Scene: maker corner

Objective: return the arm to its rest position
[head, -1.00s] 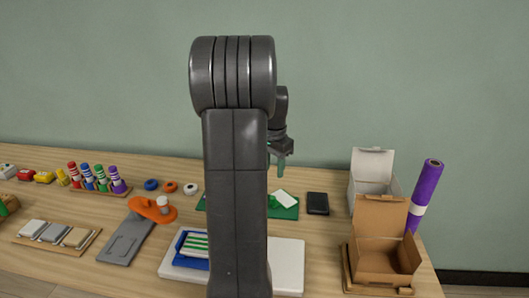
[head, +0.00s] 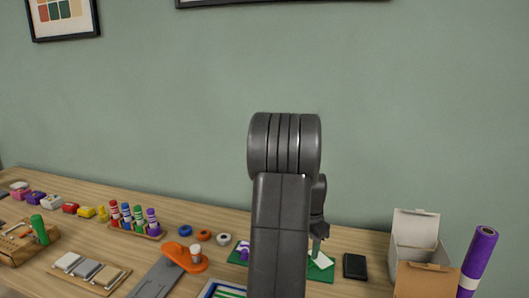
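My dark grey arm (head: 280,230) stands upright in the middle of the head view, folded over at its top joint. My gripper (head: 316,246) shows only partly, to the right of the arm and behind it. It points down and overlaps the green mat (head: 320,274) in the picture; its height above the mat is unclear. Its fingers are too small and too hidden to tell open from shut. Nothing clearly shows in it.
The wooden table (head: 215,265) runs along the wall. A marker rack (head: 140,232), a sanding-like orange-handled tool (head: 185,257), a black box (head: 355,266), a white open box (head: 413,238), a cardboard box (head: 425,280) and a purple roll (head: 478,258) surround the arm. The space above is clear.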

